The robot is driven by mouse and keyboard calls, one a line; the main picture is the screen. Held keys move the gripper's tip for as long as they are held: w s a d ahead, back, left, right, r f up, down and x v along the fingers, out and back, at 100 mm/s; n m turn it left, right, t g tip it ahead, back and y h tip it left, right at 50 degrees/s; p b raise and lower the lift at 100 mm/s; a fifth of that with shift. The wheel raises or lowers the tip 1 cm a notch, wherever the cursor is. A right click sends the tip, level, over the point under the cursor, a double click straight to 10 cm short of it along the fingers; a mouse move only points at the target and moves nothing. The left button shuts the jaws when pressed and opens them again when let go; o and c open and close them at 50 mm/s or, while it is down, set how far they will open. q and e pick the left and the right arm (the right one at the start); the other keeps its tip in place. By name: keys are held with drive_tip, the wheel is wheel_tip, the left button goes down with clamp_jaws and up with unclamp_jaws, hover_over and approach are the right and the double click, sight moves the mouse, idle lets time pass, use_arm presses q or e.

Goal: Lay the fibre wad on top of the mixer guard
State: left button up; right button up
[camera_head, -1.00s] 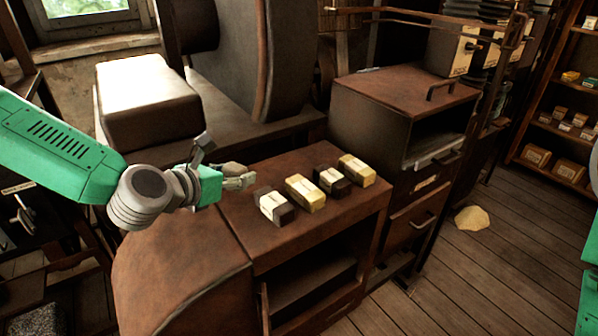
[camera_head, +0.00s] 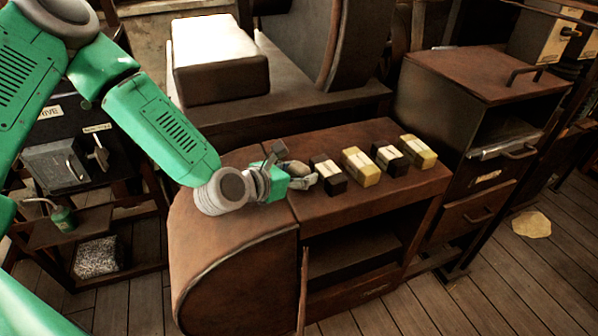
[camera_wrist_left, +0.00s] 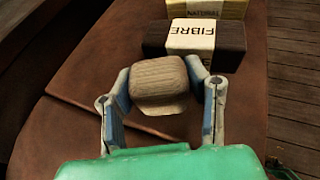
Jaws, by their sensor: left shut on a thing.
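My left gripper (camera_head: 303,179) is shut on a tan, ribbed wad (camera_head: 295,168), which I take as the fibre wad. In the left wrist view the wad (camera_wrist_left: 158,80) sits between the two fingers (camera_wrist_left: 160,92), low over the brown top; whether it touches is unclear. Just beyond it lies a dark block with a cream label reading FIBRE (camera_wrist_left: 194,38). The brown rounded housing (camera_head: 235,250) at the left end of the bench may be the mixer guard; no label shows. My right gripper is not in view.
Several dark and yellow labelled blocks (camera_head: 361,167) stand in a row on the brown bench top (camera_head: 380,207). A metal cabinet with drawers (camera_head: 480,180) stands at right. A large box-shaped part (camera_head: 218,75) rises behind. A pale patch (camera_head: 531,224) lies on the floor.

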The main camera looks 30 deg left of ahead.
use_arm(q)
drive_tip(key=shift+d+f, duration=0.15)
drive_tip(key=shift+d, duration=0.25)
drive_tip(key=o, duration=1)
drive_tip(key=shift+o, duration=0.2)
drive_tip(key=shift+a, duration=0.45)
drive_tip(key=shift+s+a+r, duration=0.1)
drive_tip(key=shift+a+r, duration=0.1)
drive_tip(key=shift+r, duration=0.05)
drive_tip(key=v, duration=1)
drive_tip(key=shift+s+d+r+p, duration=0.3)
drive_tip(key=shift+s, duration=0.1)
drive_tip(key=shift+s+a, duration=0.35)
drive_tip(key=shift+s, duration=0.05)
drive_tip(key=shift+d, duration=0.25)
